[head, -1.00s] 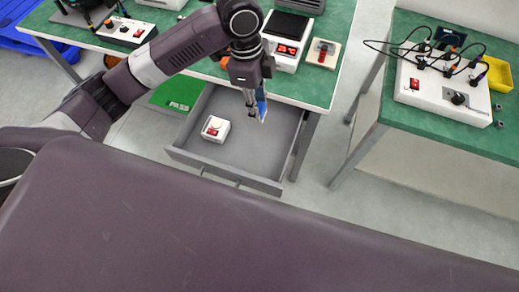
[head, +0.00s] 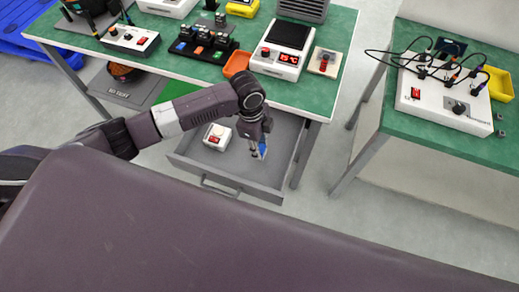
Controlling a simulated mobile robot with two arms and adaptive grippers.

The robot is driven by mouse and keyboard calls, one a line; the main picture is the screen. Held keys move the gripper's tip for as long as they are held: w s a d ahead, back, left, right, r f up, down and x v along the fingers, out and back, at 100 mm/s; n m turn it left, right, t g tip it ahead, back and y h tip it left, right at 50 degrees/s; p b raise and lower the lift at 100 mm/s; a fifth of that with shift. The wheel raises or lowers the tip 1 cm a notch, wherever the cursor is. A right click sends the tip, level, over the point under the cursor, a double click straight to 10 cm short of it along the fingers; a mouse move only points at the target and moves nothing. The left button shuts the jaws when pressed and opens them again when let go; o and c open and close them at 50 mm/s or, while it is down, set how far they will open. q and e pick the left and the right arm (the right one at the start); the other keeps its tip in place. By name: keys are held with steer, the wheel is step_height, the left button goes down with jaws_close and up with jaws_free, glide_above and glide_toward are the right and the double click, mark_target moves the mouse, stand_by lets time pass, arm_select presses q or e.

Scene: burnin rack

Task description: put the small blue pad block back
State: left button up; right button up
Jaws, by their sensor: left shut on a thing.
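My left gripper (head: 258,150) points down over the open grey drawer (head: 215,172) under the green bench. It is shut on the small blue pad block (head: 263,147), of which only a narrow blue part shows beside the fingers. I cannot tell whether the block touches the drawer floor. A white box with a red switch (head: 216,137) sits in the drawer, to the left of the gripper. My right gripper is not in view.
The green bench (head: 330,78) above holds a white unit with a black top (head: 282,48), an orange tray (head: 237,64) and a black rack of small blocks (head: 203,47). A second green table (head: 450,140) stands at right, with bare floor between.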

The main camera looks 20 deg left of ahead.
arm_select(q)
steer(key=shift+f, duration=1.25)
steer(key=shift+f, duration=0.2)
steer(key=o, duration=1.1)
step_height(320, 180, up, 12)
steer(key=a, duration=0.1)
steer(key=shift+a+r, duration=0.2)
